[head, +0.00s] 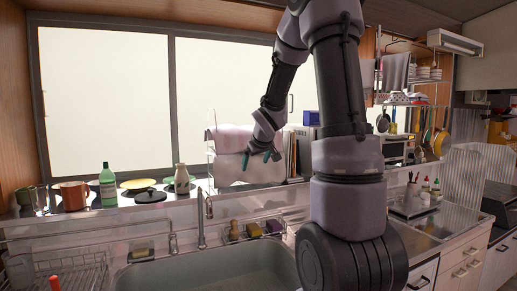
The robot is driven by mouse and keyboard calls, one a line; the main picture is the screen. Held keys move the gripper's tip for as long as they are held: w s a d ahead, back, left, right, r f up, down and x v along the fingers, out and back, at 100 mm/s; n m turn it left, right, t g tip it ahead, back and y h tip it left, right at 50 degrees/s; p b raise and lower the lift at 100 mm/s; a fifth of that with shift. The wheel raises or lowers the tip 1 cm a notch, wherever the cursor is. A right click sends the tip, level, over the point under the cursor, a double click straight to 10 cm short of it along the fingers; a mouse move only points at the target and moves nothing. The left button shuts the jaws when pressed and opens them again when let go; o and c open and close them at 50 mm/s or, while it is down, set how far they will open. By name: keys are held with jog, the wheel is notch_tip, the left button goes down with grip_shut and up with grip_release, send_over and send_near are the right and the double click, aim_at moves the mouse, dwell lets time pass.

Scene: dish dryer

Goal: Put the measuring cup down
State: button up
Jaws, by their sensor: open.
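My gripper (259,158), with teal fingertips, is open in front of pale pink and white cloths or panels on a rack (231,170) by the window. I see nothing held between the fingers. I cannot pick out the measuring cup with certainty. A small clear or grey vessel (41,197) at the far left of the window ledge may be it, but it is too small to tell. My gripper is well to the right of that vessel.
The ledge (228,190) also holds a brown pot (72,195), a green bottle (107,186), lids (150,196) and a pale bottle (181,179). Below are a faucet (200,225), a sink (215,270) and a wire dish rack (75,270). My arm hides the middle of the counter.

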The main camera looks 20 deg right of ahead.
jog(key=s+a+r+m+y, duration=0.1)
jog(key=s+a+r+m, duration=0.1)
jog(key=s, duration=0.8)
jog(key=s+a+r+m+g+y, duration=0.1)
jog(key=s+a+r, duration=0.4)
jog(key=s, duration=0.5)
jog(key=s+a+r+m+y, duration=0.1)
jog(key=s+a+r+m, duration=0.2)
jog(key=s, duration=0.7)
jog(key=shift+s+a+r+g+y, duration=0.2)
jog(key=shift+a+g+y, duration=0.2)
jog(key=shift+a, duration=0.65)
jog(key=shift+w, duration=0.1)
